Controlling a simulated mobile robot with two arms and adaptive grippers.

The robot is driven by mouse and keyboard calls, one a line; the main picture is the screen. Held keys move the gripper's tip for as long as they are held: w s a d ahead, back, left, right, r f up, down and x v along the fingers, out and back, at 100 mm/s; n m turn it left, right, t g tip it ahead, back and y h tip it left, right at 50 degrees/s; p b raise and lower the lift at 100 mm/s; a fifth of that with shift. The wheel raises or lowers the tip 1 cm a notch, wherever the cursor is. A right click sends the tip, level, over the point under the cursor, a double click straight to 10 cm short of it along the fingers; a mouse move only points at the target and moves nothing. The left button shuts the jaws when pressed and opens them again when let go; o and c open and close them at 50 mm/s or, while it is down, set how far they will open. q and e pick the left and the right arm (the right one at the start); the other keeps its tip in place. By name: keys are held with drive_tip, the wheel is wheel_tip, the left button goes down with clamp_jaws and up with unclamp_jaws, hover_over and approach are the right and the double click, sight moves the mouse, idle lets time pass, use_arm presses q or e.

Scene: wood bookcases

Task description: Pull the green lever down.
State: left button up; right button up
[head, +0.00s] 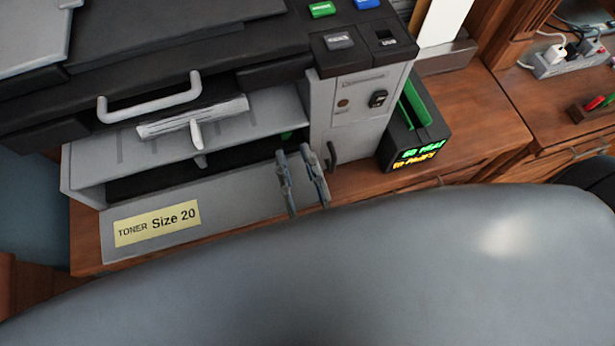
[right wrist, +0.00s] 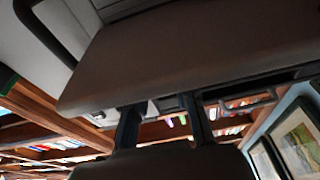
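A small green piece (head: 288,134), likely the green lever, shows at the right end of the printer's open bay. Only a little of it is visible. My right gripper (head: 293,151) is just below it in the head view, at the front of the bay. Its two fingers point toward the printer (head: 330,110) and stand apart with nothing between them. In the right wrist view, my right gripper (right wrist: 159,103) also shows spread fingers, partly behind a dark panel (right wrist: 190,50). I cannot tell whether it touches the lever. My left gripper is not in view.
A black curved handle (head: 333,156) is close to the right of my gripper. A pale grey handle (head: 150,102) spans the printer front. A black box with green display text (head: 415,155) stands on the wooden desk (head: 480,120). My large grey body part fills the foreground.

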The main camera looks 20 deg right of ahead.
drive_tip(key=v, duration=0.8)
drive_tip(key=shift+s, duration=0.25)
drive_tip(key=shift+f, duration=0.15)
